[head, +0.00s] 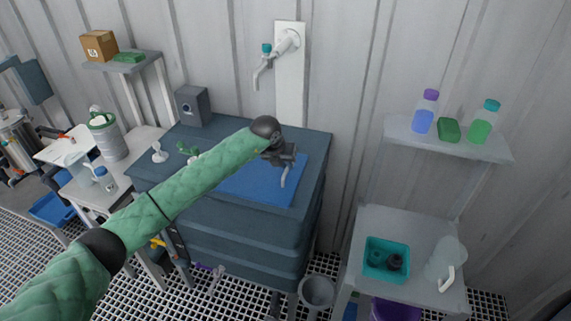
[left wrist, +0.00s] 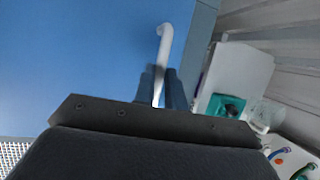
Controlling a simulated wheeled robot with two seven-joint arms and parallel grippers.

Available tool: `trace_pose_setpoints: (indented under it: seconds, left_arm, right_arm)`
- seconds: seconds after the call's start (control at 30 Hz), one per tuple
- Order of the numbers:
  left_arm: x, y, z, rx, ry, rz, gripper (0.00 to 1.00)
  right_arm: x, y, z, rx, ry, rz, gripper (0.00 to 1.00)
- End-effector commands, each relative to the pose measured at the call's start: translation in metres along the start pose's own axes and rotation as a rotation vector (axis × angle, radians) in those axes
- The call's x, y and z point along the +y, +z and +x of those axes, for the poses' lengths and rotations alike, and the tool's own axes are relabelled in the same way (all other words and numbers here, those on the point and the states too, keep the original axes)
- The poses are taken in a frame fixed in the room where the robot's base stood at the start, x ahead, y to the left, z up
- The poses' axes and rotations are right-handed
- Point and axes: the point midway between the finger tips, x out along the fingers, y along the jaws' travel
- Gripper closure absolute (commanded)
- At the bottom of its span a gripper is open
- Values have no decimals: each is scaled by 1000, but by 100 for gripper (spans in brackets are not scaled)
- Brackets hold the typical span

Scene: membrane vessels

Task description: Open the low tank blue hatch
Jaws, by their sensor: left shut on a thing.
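The blue hatch (head: 262,190) is a flat blue panel on top of the dark low tank (head: 245,235), and it looks closed, lying flat. A pale handle (head: 284,176) stands on its right part. My left gripper (head: 287,165) is over the hatch, shut on the handle. In the left wrist view the two fingers (left wrist: 163,90) sit on either side of the white handle (left wrist: 164,42), and the blue hatch (left wrist: 75,50) fills the left of the picture. The arm hides the hatch's left part in the head view. My right gripper is not in view.
A wall tap (head: 268,68) hangs above the tank's back edge. A grey box (head: 193,105) and small green and white fittings stand on the tank's left. At right are a shelf with bottles (head: 480,120) and a table with a teal bin (head: 386,260).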

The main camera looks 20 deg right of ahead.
Motion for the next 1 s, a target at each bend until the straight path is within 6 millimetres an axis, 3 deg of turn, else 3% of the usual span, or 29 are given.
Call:
trace_pose_setpoints:
  seconds: [0.3, 0.77, 1.0]
  left_arm:
    - [2, 3, -7, -1, -32, -13, 100]
    - [21, 26, -61, -3, -265, -112, 100]
    - [40, 40, -94, -3, -411, -172, 100]
  right_arm:
    - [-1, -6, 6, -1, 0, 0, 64]
    - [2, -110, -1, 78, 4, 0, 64]
    - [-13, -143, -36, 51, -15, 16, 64]
